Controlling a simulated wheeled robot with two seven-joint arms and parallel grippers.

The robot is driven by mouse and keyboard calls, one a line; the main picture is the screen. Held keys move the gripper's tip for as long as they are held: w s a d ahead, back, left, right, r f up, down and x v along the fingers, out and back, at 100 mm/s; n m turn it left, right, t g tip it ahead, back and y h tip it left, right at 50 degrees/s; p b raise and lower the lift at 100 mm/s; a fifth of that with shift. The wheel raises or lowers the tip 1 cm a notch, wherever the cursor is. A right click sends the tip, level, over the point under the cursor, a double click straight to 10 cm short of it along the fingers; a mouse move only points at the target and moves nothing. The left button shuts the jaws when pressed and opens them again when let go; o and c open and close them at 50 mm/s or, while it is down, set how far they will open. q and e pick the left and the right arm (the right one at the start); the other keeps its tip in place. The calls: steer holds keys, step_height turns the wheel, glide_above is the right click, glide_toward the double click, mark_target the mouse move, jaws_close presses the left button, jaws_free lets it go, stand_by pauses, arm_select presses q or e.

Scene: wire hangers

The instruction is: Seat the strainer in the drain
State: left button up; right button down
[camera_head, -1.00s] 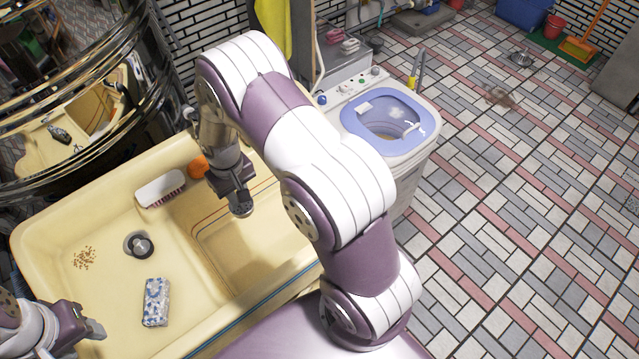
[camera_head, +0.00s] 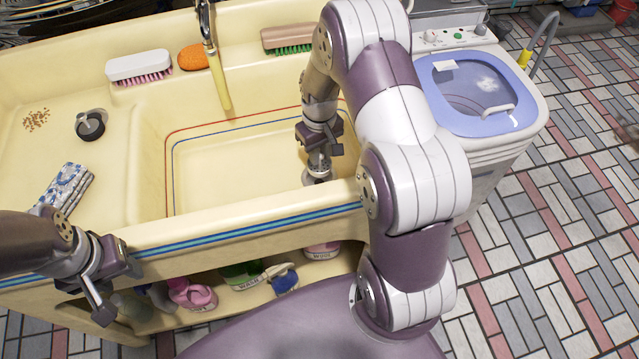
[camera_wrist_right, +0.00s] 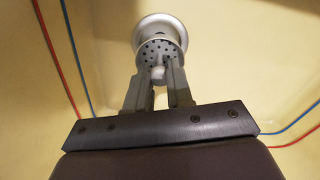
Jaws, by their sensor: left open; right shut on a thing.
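The strainer (camera_wrist_right: 154,47), a perforated grey metal disc with a small knob, shows in the right wrist view. My right gripper (camera_wrist_right: 157,80) is shut on its knob. A pale round rim (camera_wrist_right: 160,21) surrounds the perforated part; I cannot tell whether this is the drain or how deep the strainer sits. In the head view my right gripper (camera_head: 319,160) points down into the right side of the cream sink basin (camera_head: 230,185), with a bit of metal at its tips. The drain is not clear there. My left gripper (camera_head: 114,288) is open and empty at the sink's front edge.
A dark round stopper (camera_head: 90,125) and a folded patterned cloth (camera_head: 66,187) lie on the left ledge. Brushes (camera_head: 139,66), an orange sponge (camera_head: 194,57) and the tap (camera_head: 212,60) line the back. A washing machine (camera_head: 475,95) stands right. Bottles (camera_head: 190,294) sit below.

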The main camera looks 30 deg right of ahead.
mark_target(319, 167)
step_height(319, 167, down, 6)
steer(key=shift+w+f+b, duration=0.1)
steer(key=shift+f+b, duration=0.15)
steer(key=shift+b, duration=0.25)
steer(key=shift+f, duration=0.1)
steer(key=c, duration=1)
jaws_free()
steer(key=shift+f, duration=0.1)
step_height(319, 167, up, 12)
steer(key=p, duration=0.2)
steer(key=shift+r+p, duration=0.25)
steer(key=shift+p, duration=0.05)
